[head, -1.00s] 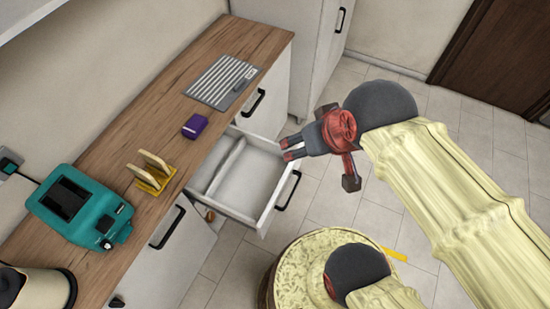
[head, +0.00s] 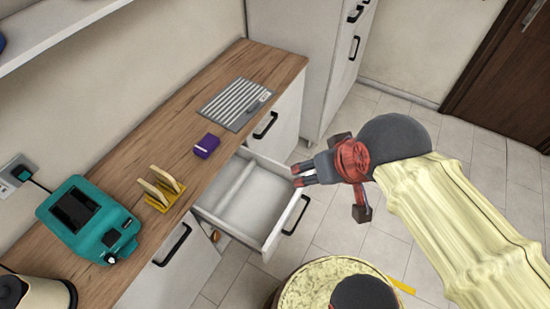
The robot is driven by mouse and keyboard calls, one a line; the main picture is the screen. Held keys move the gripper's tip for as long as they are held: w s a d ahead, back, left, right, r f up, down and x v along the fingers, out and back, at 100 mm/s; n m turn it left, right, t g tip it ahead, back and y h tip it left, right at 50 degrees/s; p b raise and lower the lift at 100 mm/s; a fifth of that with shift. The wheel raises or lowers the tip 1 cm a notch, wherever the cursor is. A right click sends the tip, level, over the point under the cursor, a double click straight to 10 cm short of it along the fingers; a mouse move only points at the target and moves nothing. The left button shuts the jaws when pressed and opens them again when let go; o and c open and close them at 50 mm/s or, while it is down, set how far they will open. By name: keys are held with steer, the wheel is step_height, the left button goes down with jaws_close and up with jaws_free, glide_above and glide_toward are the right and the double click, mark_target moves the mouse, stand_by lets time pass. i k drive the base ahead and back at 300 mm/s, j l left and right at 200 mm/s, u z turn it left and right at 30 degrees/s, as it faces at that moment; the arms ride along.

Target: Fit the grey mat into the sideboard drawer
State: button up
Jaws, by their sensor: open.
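The grey mat (head: 231,111), with light and dark stripes, lies flat on the wooden counter towards its far end. The sideboard drawer (head: 281,228) below the counter is pulled open. It is white inside, with a divider along its length, and the part I can see is empty. My gripper (head: 297,176) is open and empty. Its fingers point left at the drawer's right side, near its front, in the picture. It is well apart from the mat.
A purple box (head: 206,146) sits on the counter just in front of the mat. Nearer are a yellow rack with bread slices (head: 161,188), a teal toaster (head: 88,218) and a cream kettle (head: 38,293). A tall white cabinet (head: 297,62) stands beyond the counter.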

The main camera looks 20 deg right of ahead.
mark_target(253, 201)
steer(key=i+l+z, duration=0.1)
steer(key=l+z, duration=0.3)
steer(key=i+l+z, duration=0.15)
steer(key=l+z, duration=0.3)
steer(key=i+l+z, duration=0.1)
steer(key=i+l, duration=0.15)
steer(key=i+l+z, duration=0.1)
steer(key=i, duration=0.3)
steer(key=i+u, duration=0.25)
steer(key=u, duration=0.2)
steer(key=i+l+u, duration=0.1)
steer(key=u, duration=0.35)
steer(key=i+l+u, duration=0.2)
steer(key=u, duration=0.25)
steer(key=i+u, duration=0.2)
steer(key=u, duration=0.25)
steer(key=i+u, duration=0.15)
steer(key=u, duration=0.3)
steer(key=i+l+u, duration=0.15)
steer(key=u, duration=0.35)
steer(key=i+l+u, duration=0.1)
steer(key=l+u, duration=0.15)
steer(key=u, duration=0.2)
steer(key=i+l+u, duration=0.1)
steer(key=u, duration=0.35)
steer(key=i+l+u, duration=0.1)
steer(key=l+u, duration=0.45)
steer(key=i+l, duration=0.05)
